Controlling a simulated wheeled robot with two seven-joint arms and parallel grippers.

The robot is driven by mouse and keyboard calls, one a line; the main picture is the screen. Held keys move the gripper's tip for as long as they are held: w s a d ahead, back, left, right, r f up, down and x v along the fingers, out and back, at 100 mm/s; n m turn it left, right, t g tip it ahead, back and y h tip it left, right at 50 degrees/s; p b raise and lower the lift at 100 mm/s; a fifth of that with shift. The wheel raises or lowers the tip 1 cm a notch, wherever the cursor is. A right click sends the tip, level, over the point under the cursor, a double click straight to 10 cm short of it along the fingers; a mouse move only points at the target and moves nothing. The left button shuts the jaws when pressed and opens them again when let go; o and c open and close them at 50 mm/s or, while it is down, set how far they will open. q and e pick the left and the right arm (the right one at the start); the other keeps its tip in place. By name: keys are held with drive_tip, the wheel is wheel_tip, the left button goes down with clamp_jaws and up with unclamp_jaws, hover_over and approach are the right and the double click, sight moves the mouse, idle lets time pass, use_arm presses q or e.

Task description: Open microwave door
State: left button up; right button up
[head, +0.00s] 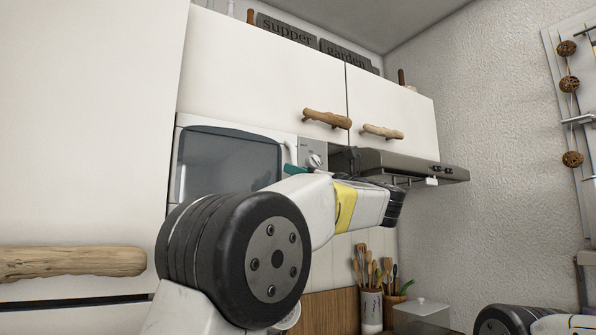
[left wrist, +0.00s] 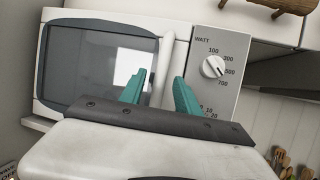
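The white microwave (head: 180,160) with a dark door window stands under the wall cupboards in the head view, and its door looks shut. In the left wrist view, the door window (left wrist: 85,65) is at the left and the pale upright door handle (left wrist: 166,65) is near the middle. My left gripper (left wrist: 160,92) is open, its teal fingers spread to either side of the handle's lower part. Whether the fingers reach around the handle or stop in front of it, I cannot tell. In the head view, my arm hides most of the left gripper (head: 298,170). My right gripper is out of view.
The control panel (left wrist: 215,72) with its dial is right of the handle. Cupboards with driftwood handles (head: 327,118) are above, and a dark range hood (head: 400,165) is to the right. Utensil pots (head: 372,310) stand below. A large driftwood handle (head: 70,262) is at left.

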use_arm(q)
drive_tip(key=shift+x, duration=1.25)
clamp_jaws()
idle(0.5)
